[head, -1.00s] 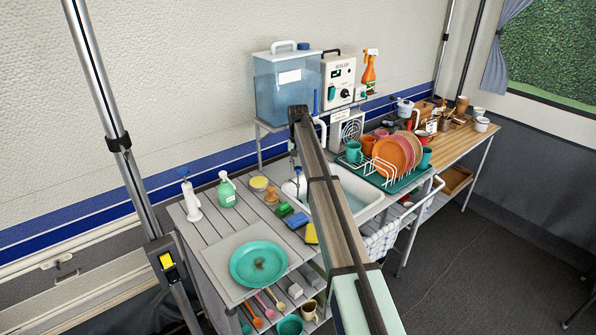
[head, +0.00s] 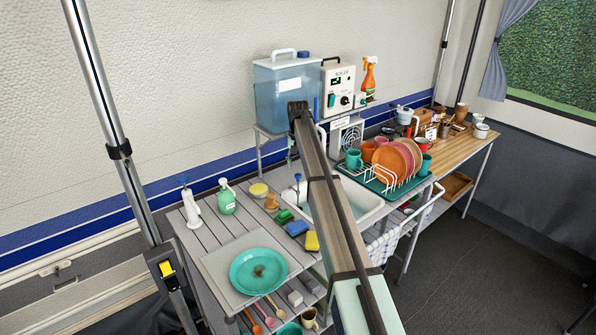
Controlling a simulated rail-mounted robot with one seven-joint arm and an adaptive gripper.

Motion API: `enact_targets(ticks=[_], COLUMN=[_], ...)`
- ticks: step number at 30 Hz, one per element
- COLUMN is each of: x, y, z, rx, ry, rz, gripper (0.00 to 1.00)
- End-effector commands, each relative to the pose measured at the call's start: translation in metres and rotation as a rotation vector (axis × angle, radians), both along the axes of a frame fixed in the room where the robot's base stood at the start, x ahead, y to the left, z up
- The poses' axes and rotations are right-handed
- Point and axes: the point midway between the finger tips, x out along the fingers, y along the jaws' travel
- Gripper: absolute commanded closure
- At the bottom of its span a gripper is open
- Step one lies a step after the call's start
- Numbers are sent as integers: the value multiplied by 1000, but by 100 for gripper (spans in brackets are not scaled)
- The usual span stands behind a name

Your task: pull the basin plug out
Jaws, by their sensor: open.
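The white basin (head: 372,213) is set into the slatted counter, with teal water visible inside it. My arm crosses in front and covers its middle and left part. The basin plug is not visible; I cannot tell whether it is seated. A thin blue-topped fitting (head: 297,178) stands at the basin's back left edge, close beside my arm.
A water tank (head: 282,92) and boiler (head: 338,88) stand on the shelf behind the basin. A dish rack (head: 388,181) with plates and mugs is at its right. Sponges (head: 297,228), a soap bottle (head: 226,197) and a teal plate (head: 258,270) are at its left.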

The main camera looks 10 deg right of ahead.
Motion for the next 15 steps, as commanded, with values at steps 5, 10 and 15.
enact_targets(ticks=[5,10,15], x=[1,1,1], y=[0,0,0], z=[37,64,78], rx=[-1,0,0], ry=[-2,-1,-1], rz=[0,0,0], gripper=[44,44,44])
